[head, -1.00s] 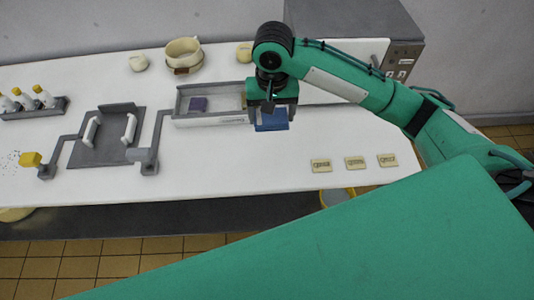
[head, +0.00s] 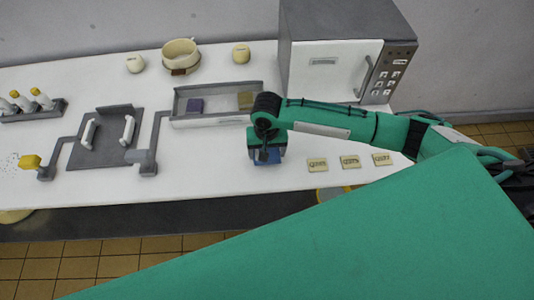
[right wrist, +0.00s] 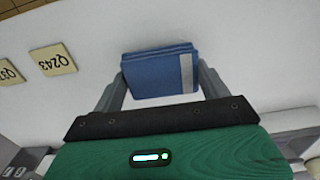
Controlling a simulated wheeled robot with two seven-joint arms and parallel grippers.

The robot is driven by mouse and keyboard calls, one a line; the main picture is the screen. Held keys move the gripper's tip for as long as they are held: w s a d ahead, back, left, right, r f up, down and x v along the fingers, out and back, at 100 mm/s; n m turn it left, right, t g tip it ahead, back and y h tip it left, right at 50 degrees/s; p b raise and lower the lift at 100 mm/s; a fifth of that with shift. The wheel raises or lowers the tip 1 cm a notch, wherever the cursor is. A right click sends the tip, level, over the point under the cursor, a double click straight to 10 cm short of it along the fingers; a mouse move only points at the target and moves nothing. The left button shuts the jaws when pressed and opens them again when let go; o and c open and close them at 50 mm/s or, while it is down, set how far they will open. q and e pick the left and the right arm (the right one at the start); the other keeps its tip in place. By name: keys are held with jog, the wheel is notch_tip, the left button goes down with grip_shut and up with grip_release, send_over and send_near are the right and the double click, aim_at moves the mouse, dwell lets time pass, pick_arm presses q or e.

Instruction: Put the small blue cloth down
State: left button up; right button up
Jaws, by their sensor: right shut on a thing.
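The small blue cloth (right wrist: 158,72) is a folded blue pad with a pale grey stripe near one end. It sits between the two fingers of my right gripper (right wrist: 160,90), which is shut on it. In the head view the cloth (head: 266,160) shows as a bit of blue under my right gripper (head: 266,152), over the white table (head: 215,165) in front of the tray. I cannot tell whether the cloth touches the table. My left gripper is not in view.
Labelled tiles (head: 350,161) lie right of the gripper. A microwave-like box (head: 340,60) stands behind. A grey fixture (head: 105,140) is at left. White table is clear between.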

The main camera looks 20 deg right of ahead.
notch_tip(320, 180, down, 2)
jog(key=shift+f, duration=0.25)
jog(key=o, duration=1)
jog(key=shift+f, duration=0.1)
notch_tip(320, 180, up, 12)
jog(key=shift+r+b, duration=0.15)
jog(key=shift+b, duration=0.7)
